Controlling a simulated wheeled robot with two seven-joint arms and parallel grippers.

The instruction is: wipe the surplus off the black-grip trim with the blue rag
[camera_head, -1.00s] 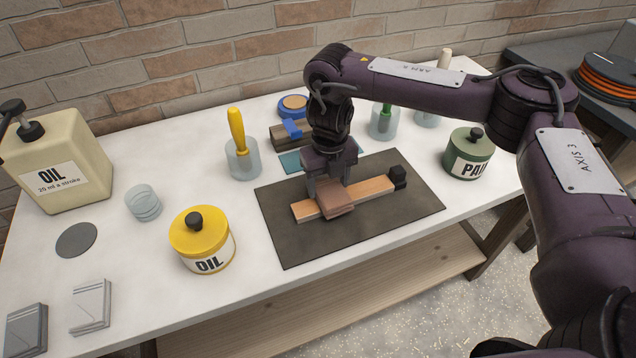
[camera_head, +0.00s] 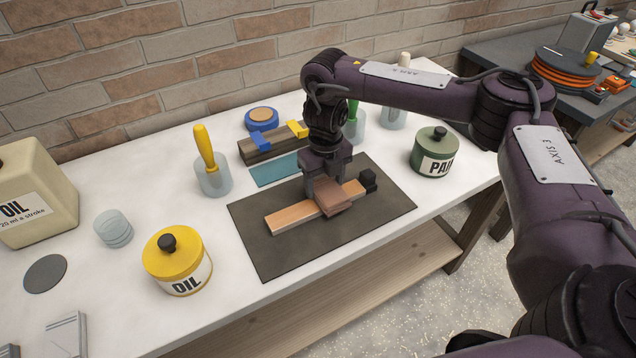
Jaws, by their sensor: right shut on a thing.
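The trim is a light wooden strip (camera_head: 290,217) with a black grip (camera_head: 369,181) at its right end. It lies on a dark mat (camera_head: 270,254). My right gripper (camera_head: 326,193) points down, shut on a reddish-brown folded pad (camera_head: 334,202). The pad lies across the strip, nearer the black grip, and seems to touch it. A flat teal-blue cloth (camera_head: 272,172) lies behind the mat, partly hidden by my right arm; it is the only blue rag-like thing I see. The gripper covers part of the strip. My left gripper is not in view.
A yellow OIL tin (camera_head: 177,263) stands left of the mat, a green tin (camera_head: 435,153) right. Behind are a jar with a yellow-handled tool (camera_head: 209,165), a dark wooden block (camera_head: 262,150) with blue and yellow pieces, and a blue round tin (camera_head: 261,120).

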